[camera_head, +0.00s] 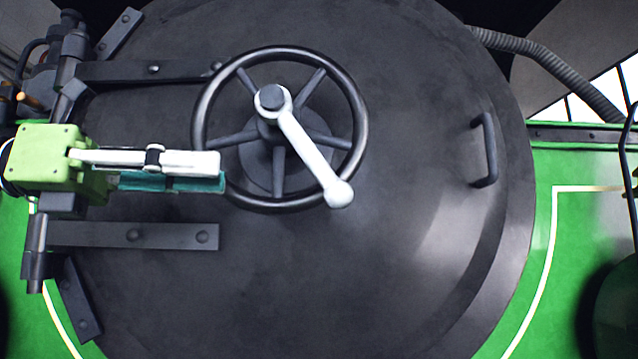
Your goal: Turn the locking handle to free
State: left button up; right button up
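The locking handle (308,158) is a white lever with a round knob at its end. It sits on the hub of a dark spoked handwheel (362,120), and it points down and to the right, with its knob over the wheel's lower right rim. The wheel is on a large dark round door (400,260). My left gripper (222,174), with a pale green body, a white finger and teal pads, reaches in from the left. Its tips overlap the wheel's left rim in the picture, apart from the handle. The finger gap is not clear. My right gripper is not in view.
Two dark hinge straps (135,236) lie along the door's left side, above and below my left gripper. A dark grab handle (488,150) stands out on the door's right side. A ribbed hose (550,62) runs at the upper right. The door's lower middle is clear.

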aim_at(320, 164)
pick_arm(q)
jog(key=d, duration=0.4)
jog(key=d+p, duration=0.1)
jog(key=d, duration=0.3)
jog(key=d+r+p, duration=0.1)
jog(key=d, duration=0.3)
jog(key=shift+s, duration=0.15)
jog(key=shift+d, duration=0.8)
grip_shut()
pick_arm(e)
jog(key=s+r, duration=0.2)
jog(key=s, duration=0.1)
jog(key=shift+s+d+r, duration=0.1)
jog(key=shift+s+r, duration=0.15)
